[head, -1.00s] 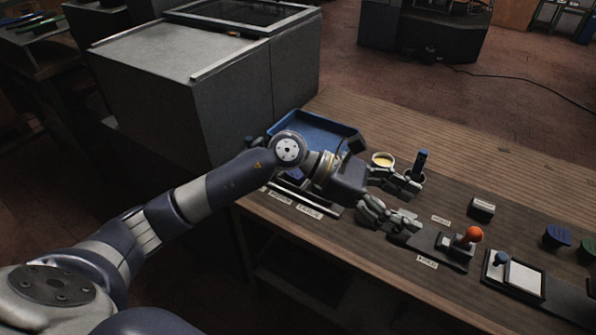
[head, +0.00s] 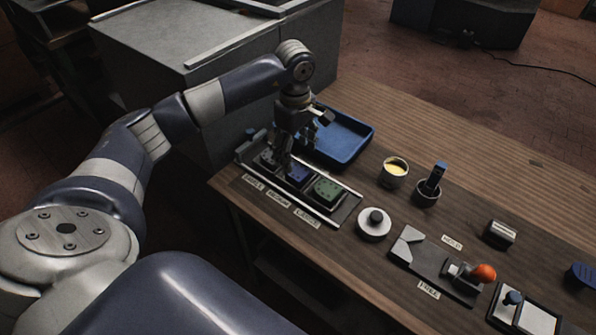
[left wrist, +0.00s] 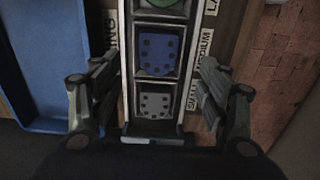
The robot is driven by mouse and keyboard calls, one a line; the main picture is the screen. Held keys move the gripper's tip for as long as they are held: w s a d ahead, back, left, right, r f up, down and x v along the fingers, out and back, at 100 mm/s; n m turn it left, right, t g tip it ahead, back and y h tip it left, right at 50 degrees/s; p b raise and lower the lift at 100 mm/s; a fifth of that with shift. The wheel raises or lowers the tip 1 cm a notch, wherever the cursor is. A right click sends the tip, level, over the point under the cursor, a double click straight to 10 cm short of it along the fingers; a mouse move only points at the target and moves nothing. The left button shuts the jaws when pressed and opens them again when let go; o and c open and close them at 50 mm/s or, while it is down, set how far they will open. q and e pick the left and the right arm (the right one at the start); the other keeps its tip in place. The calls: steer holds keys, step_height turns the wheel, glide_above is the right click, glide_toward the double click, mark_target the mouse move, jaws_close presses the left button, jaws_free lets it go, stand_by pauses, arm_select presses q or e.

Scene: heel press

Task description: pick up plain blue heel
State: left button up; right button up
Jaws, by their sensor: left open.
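A blue heel (head: 299,174) with dark dots sits in the middle compartment of a long rack (head: 341,209); it also shows in the left wrist view (left wrist: 159,51). A grey dotted heel (left wrist: 156,104) lies in the compartment beside it, and a green heel (head: 327,190) in the third. Another blue piece (head: 581,275), partly cut off, is at the right edge of the head view. My left gripper (head: 284,155) points down over the rack, open and empty; in the left wrist view its fingers (left wrist: 158,95) are on either side of the rack. My right gripper is not in view.
A blue tray (head: 352,157) stands just behind the rack. To the right are a white round pad with a dark knob (head: 375,222), a cup of yellow stuff (head: 395,172), a holder with a blue-handled tool (head: 432,185) and a press with an orange knob (head: 484,273). Labels line the front.

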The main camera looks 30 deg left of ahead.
mark_target(297, 171)
arm_select(q)
steer(key=shift+f, duration=0.45)
steer(key=shift+w+f, duration=0.15)
steer(key=shift+f, duration=0.1)
steer(key=f+p, duration=0.2)
steer(key=f, duration=0.2)
steer(key=shift+d+f, duration=0.15)
steer(key=shift+d, duration=0.05)
steer(key=shift+f, duration=0.35)
steer(key=shift+c, duration=0.9)
steer(key=c, duration=1)
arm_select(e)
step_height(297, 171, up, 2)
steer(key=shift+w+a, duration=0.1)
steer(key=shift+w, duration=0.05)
